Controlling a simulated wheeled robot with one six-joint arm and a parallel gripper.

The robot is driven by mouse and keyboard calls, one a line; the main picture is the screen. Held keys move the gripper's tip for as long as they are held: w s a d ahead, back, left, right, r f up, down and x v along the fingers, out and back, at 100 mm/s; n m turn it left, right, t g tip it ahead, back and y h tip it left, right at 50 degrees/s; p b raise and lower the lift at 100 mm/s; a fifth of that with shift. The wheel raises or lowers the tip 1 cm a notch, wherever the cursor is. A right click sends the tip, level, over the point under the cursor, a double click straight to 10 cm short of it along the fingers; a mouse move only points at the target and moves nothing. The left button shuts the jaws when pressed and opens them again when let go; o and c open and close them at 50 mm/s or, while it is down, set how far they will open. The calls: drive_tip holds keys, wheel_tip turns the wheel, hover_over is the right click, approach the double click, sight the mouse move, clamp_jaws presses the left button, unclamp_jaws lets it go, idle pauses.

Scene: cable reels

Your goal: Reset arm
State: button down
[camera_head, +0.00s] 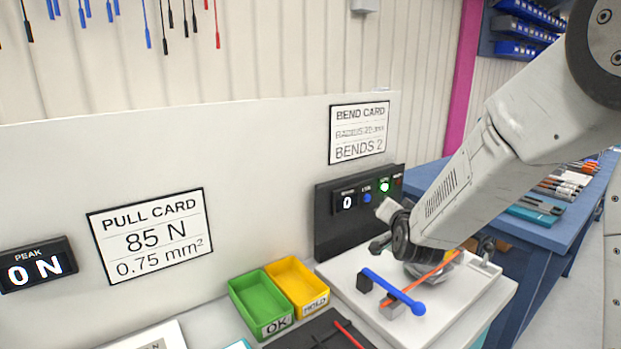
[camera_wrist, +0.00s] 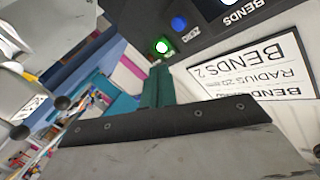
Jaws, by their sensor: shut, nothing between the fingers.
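My arm (camera_head: 470,190) reaches in from the right in the head view, its wrist end just above the white bend-test plate (camera_head: 345,272). My gripper's fingertips are not distinct in that view. In the wrist view my gripper (camera_wrist: 157,84) shows teal fingers pressed together, shut with nothing held. They point toward the dark bend panel (camera_head: 330,228), whose green light (camera_wrist: 161,46) is lit, and the upside-down bend card (camera_wrist: 262,75). On the plate are a blue lever (camera_head: 392,291) and an orange-red wire (camera_head: 425,277) running through a grey block (camera_head: 391,307); part is hidden behind my wrist.
A green OK tray (camera_head: 236,296) and a yellow HOLD tray (camera_head: 318,275) stand left of the plate. A red wire (camera_head: 348,334) lies on a dark mat in front. A blue bench (camera_head: 545,235) with tools stands to the right. A white board (camera_head: 250,200) rises behind.

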drive_tip(key=s+d+r+n+g, duration=0.1)
drive_tip(key=s+g, duration=0.4)
drive_tip(key=s, duration=0.9)
drive_tip(key=s+d+r+n+g+y, duration=0.1)
drive_tip(key=s+n+g, duration=0.3)
drive_tip(key=s, duration=1.1)
drive_tip(key=s+d+r+n+g, duration=0.1)
drive_tip(key=s+g, duration=0.5)
drive_tip(key=s, duration=0.8)
drive_tip(key=shift+s+r+n, duration=0.15)
drive_tip(key=shift+r+n, duration=0.2)
drive_tip(key=shift+n, duration=0.45)
